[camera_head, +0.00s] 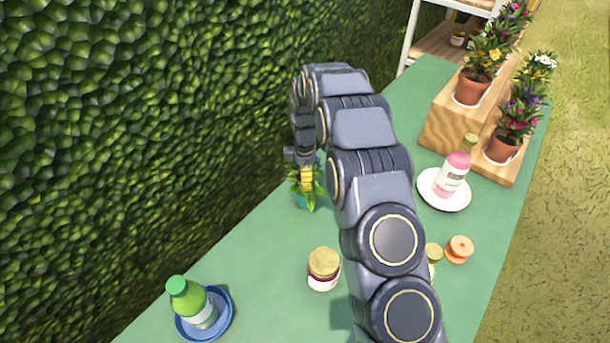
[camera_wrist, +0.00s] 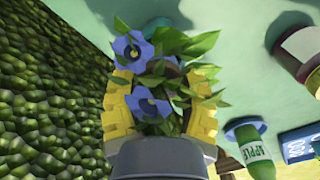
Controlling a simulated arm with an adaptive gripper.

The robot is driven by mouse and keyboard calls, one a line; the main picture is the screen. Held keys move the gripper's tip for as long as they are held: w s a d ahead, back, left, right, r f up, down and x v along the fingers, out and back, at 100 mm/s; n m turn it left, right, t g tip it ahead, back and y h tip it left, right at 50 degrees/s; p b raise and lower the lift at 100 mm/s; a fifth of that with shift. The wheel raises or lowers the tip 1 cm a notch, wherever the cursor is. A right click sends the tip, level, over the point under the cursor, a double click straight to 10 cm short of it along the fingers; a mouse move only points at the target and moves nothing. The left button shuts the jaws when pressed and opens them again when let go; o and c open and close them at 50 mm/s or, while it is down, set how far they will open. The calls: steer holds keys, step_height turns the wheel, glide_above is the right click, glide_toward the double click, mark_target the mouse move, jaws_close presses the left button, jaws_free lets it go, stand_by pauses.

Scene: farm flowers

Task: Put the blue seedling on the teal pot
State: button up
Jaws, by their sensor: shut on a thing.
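The blue seedling (camera_wrist: 150,103) has blue flowers and green leaves. It sits between the yellow fingers of my gripper (camera_wrist: 163,92) in the wrist view, and the gripper is shut on it. In the head view my gripper (camera_head: 306,178) points down near the hedge side of the table, with the seedling's leaves (camera_head: 311,197) spreading below the fingers. The teal pot (camera_head: 300,202) shows just under the leaves, partly hidden. A teal patch at the top of the wrist view (camera_wrist: 158,23) may be this pot. I cannot tell whether the seedling touches the pot.
A jar (camera_head: 323,269) stands nearer on the green table (camera_head: 265,277). A green bottle (camera_head: 192,302) stands on a blue plate (camera_head: 228,318). A pink bottle (camera_head: 452,176) is on a white plate (camera_head: 429,190). Potted flowers stand on wooden steps (camera_head: 446,125). A hedge (camera_head: 130,150) borders the left.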

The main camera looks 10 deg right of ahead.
steer(key=shift+f, duration=0.15)
steer(key=o, duration=1)
steer(key=shift+o, duration=0.2)
step_height(320, 180, up, 11)
steer(key=shift+r, duration=0.1)
steer(key=shift+s+r, duration=0.1)
steer(key=shift+r, duration=0.55)
steer(key=s+d+r+m, duration=0.1)
steer(key=s+r+m, duration=0.4)
steer(key=s+r, duration=0.3)
steer(key=s+d+r+m, duration=0.1)
steer(key=s+m, duration=0.5)
steer(key=s, duration=0.9)
steer(key=s+d+r+m+g, duration=0.1)
steer(key=s+m, duration=0.6)
steer(key=s, duration=0.8)
steer(key=shift+d+g, duration=0.3)
steer(key=shift+d, duration=0.3)
